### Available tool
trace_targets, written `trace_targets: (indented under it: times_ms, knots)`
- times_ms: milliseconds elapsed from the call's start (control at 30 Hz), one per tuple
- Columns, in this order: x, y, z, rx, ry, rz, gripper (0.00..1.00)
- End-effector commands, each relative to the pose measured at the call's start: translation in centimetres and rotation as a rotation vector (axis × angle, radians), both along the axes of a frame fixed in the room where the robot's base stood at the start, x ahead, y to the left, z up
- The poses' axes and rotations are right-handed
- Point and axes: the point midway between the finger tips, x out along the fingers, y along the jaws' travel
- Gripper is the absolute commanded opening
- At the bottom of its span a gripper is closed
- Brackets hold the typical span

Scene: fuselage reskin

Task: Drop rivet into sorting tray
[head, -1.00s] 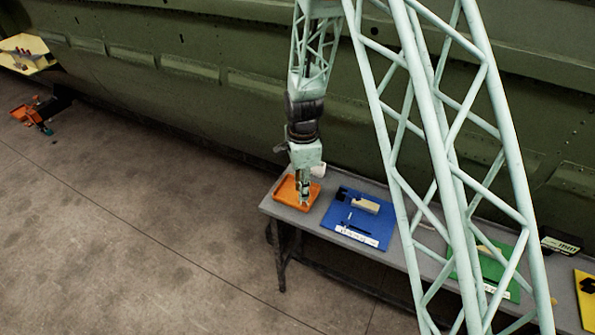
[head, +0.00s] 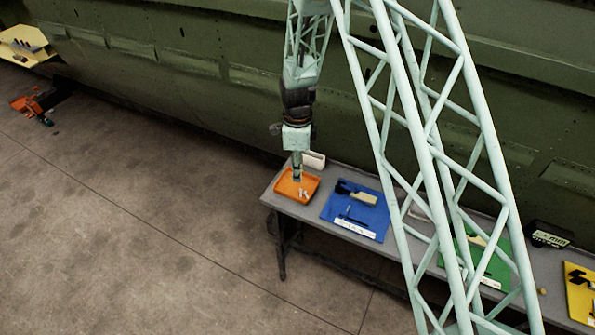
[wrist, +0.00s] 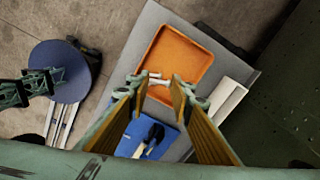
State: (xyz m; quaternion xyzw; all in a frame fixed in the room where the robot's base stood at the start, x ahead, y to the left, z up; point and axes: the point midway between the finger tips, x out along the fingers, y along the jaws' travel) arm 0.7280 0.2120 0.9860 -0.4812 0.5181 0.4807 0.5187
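The orange sorting tray (head: 283,188) sits at the left end of the grey bench, and it also fills the upper middle of the wrist view (wrist: 188,55). Small pale rivets (head: 303,192) lie in the tray; in the wrist view they (wrist: 156,78) show between my fingertips, on the tray floor as far as I can tell. My gripper (head: 297,176) hangs pointing down above the tray. In the wrist view its two fingers (wrist: 158,88) stand well apart, with nothing visibly clamped between them.
A blue mat (head: 368,222) with a dark tool and a beige block lies right of the tray. A white box (head: 314,159) stands behind the tray. A green mat (head: 500,262) and yellow mat (head: 580,300) lie farther right. The green fuselage wall (head: 190,90) runs behind the bench.

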Motion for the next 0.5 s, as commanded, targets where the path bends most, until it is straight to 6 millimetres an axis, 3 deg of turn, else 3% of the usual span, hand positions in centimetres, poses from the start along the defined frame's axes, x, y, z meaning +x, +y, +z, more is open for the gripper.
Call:
trace_targets:
  times_ms: [500]
  knots:
    - [0.0, 0.0, -2.8, 0.000, 0.001, 0.001, 0.17]
